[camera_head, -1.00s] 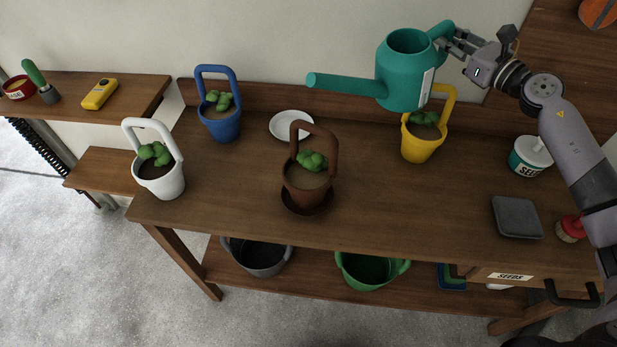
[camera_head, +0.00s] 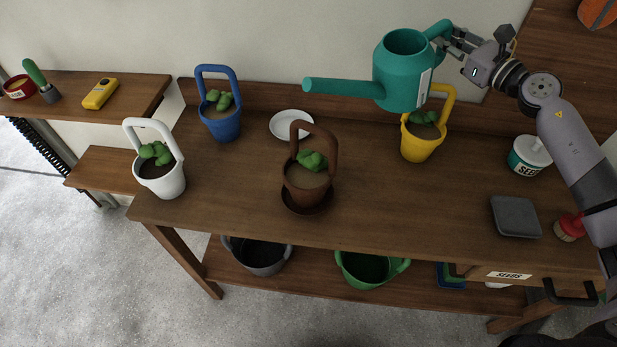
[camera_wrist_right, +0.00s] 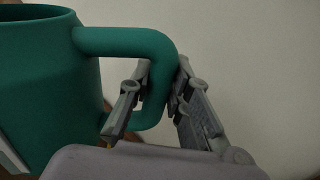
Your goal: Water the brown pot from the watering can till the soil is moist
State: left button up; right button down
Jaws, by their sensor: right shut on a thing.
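The teal watering can (camera_head: 401,72) is held in the air above the back of the bench, its long spout (camera_head: 341,87) pointing left and close to level. My right gripper (camera_head: 449,44) is shut on its handle; the right wrist view shows the fingers (camera_wrist_right: 158,98) around the teal handle (camera_wrist_right: 130,42). The brown pot (camera_head: 308,186) stands upright on a brown saucer (camera_head: 306,208) mid-bench, with a green plant (camera_head: 312,161) and light brown, dry-looking soil. The spout tip appears above and behind the pot's arched handle. No water shows. My left gripper is out of view.
A blue pot (camera_head: 220,120), white pot (camera_head: 161,180) and yellow pot (camera_head: 420,144) stand around the brown one. A white plate (camera_head: 292,125) lies behind it. A seed tin (camera_head: 529,157), grey square object (camera_head: 516,216) and red-handled brush (camera_head: 569,229) are at right. Bench space right of the brown pot is clear.

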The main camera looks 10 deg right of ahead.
aim_at(451, 21)
jog(key=shift+r+n+p, duration=0.4)
jog(key=shift+r+n, duration=0.2)
jog(key=shift+r, duration=1.1)
jog(key=shift+s+a+r+n+b, duration=0.2)
jog(key=shift+a+n+b, duration=0.2)
jog(key=shift+n, duration=0.5)
dwell(2.5)
jog(key=shift+a+r, duration=0.15)
jog(key=shift+r, duration=0.05)
dwell(2.7)
